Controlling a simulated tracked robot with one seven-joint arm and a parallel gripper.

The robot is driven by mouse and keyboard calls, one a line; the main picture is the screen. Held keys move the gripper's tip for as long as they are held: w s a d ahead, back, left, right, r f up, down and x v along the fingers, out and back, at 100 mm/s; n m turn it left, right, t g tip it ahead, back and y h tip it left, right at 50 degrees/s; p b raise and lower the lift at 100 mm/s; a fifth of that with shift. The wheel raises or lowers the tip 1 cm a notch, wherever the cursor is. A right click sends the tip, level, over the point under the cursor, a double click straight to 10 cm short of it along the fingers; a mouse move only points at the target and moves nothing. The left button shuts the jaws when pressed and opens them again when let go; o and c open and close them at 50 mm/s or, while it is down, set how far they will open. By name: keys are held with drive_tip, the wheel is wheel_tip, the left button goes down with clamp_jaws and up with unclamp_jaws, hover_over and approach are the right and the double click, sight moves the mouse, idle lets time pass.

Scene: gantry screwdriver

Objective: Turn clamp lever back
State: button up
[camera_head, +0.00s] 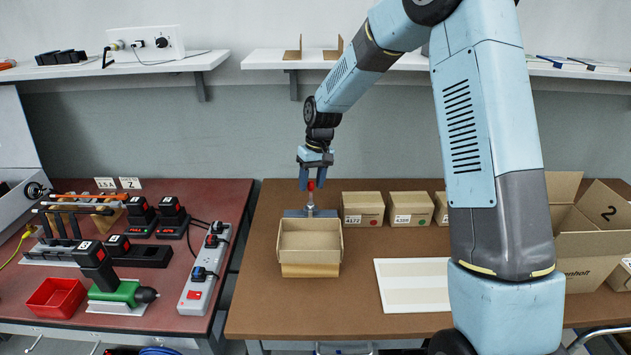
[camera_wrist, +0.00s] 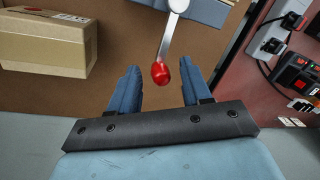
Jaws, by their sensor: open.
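The clamp lever (camera_head: 310,199) stands upright behind an open cardboard box, with a red knob (camera_head: 311,186) at its top. In the wrist view the lever is a grey metal arm (camera_wrist: 172,38) ending in the red knob (camera_wrist: 160,73). My gripper (camera_head: 311,185) is above the clamp, pointing down. Its two blue fingers (camera_wrist: 160,82) are open, one on each side of the knob, with gaps visible on both sides. The clamp's grey-blue base (camera_head: 294,213) is partly hidden behind the box.
The open box (camera_head: 309,240) stands in front of the clamp on the brown table (camera_head: 255,300). Small labelled boxes (camera_head: 362,208) stand close to its right. A white striped mat (camera_head: 412,285) lies further right. A power strip (camera_head: 205,266) and tools are on the red table (camera_head: 60,195) to the left.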

drive_tip(key=shift+c, duration=0.3)
clamp_jaws()
idle(0.3)
